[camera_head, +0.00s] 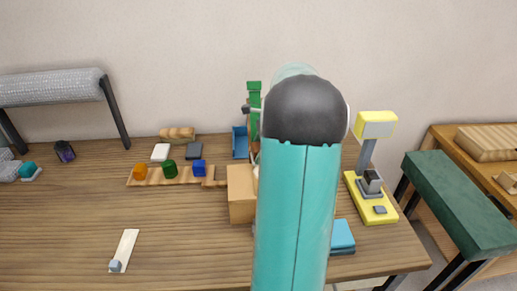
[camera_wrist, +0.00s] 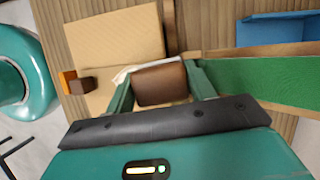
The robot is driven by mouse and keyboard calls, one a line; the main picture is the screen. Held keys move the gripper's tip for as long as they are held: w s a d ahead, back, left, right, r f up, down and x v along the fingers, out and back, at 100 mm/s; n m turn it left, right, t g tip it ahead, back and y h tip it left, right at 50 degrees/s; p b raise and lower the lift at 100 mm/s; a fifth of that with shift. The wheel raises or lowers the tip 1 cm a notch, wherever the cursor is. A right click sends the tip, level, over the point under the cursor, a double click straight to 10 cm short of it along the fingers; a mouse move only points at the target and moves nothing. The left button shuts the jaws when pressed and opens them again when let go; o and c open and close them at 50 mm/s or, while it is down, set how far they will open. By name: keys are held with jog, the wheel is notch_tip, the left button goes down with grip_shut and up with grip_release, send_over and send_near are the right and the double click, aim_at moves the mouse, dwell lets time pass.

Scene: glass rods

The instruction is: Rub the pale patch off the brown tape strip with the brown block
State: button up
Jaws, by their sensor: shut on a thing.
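The brown block (camera_wrist: 162,84) is between the two green fingers of my gripper (camera_wrist: 162,88) in the wrist view. My gripper is shut on it. A pale, whitish sliver (camera_wrist: 123,74) shows at the block's upper left edge; I cannot tell whether it is the pale patch or how far the block covers it. The brown tape strip cannot be made out clearly near the block. A tan cardboard box (camera_wrist: 112,38) lies at the upper left of the block, and the box (camera_head: 241,194) also shows in the head view. There, my teal arm hides my gripper and the block.
A small orange and brown piece (camera_wrist: 82,84) sits left of the block. A green strip (camera_wrist: 260,88) and a blue tray (camera_wrist: 272,30) are at the right. In the head view, a yellow device (camera_head: 376,209) and blue stack (camera_head: 342,235) stand right of my arm. The left front table is mostly clear.

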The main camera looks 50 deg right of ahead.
jog(key=shift+f, duration=0.35)
jog(key=shift+s+a+r, duration=0.15)
jog(key=shift+s+a, duration=0.85)
jog(key=shift+a, duration=0.15)
jog(key=shift+s+a+f, duration=0.2)
jog(key=shift+s+a, duration=1.4)
jog(key=shift+a, duration=0.25)
jog(key=shift+s+a+f, duration=0.2)
jog(key=shift+s+a, duration=0.15)
jog(key=shift+a, duration=0.05)
jog(key=shift+w+d+f, duration=0.25)
jog(key=shift+w+d, duration=0.7)
jog(key=shift+d, duration=0.2)
jog(key=shift+w+d+r, duration=0.15)
jog(key=shift+w+d, duration=0.85)
jog(key=shift+d, duration=0.15)
jog(key=shift+w+d+r, duration=0.1)
jog(key=shift+w+d, duration=0.9)
jog(key=shift+d, duration=0.1)
jog(key=shift+r, duration=0.1)
